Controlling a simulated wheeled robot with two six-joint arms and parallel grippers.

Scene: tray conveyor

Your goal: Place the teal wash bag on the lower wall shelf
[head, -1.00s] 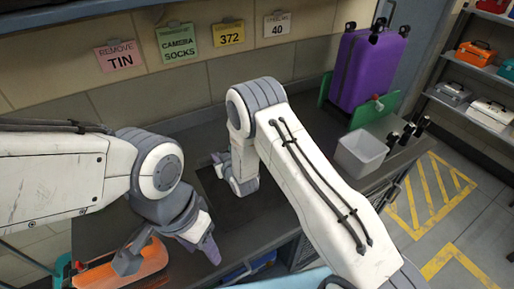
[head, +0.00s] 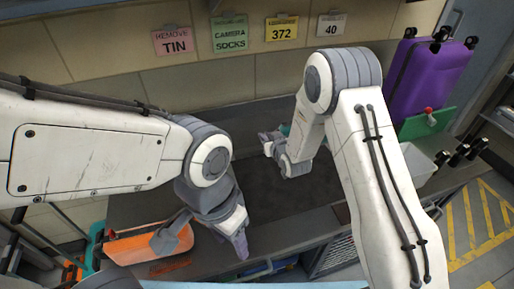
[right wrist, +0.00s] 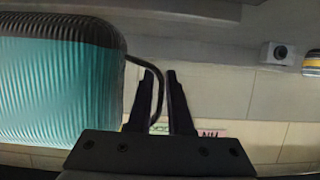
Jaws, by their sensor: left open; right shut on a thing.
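The teal wash bag is ribbed and fills the left of the right wrist view (right wrist: 55,90); in the head view only a small teal patch shows behind my right arm (head: 286,129). My right gripper (head: 268,143) is shut on the bag's thin dark handle, which runs between its fingers in the right wrist view (right wrist: 160,80). The bag hangs beside the fingers. My left gripper (head: 242,246) is open and empty over the front of the dark counter. I cannot make out the lower wall shelf in these frames.
An orange case (head: 140,246) lies at the counter's left end. A purple suitcase (head: 432,75), a green panel (head: 428,122) and a pale bin (head: 415,165) stand at the right. Signs, including a pink one (head: 171,41), hang on the tiled wall. The counter's middle (head: 265,185) is bare.

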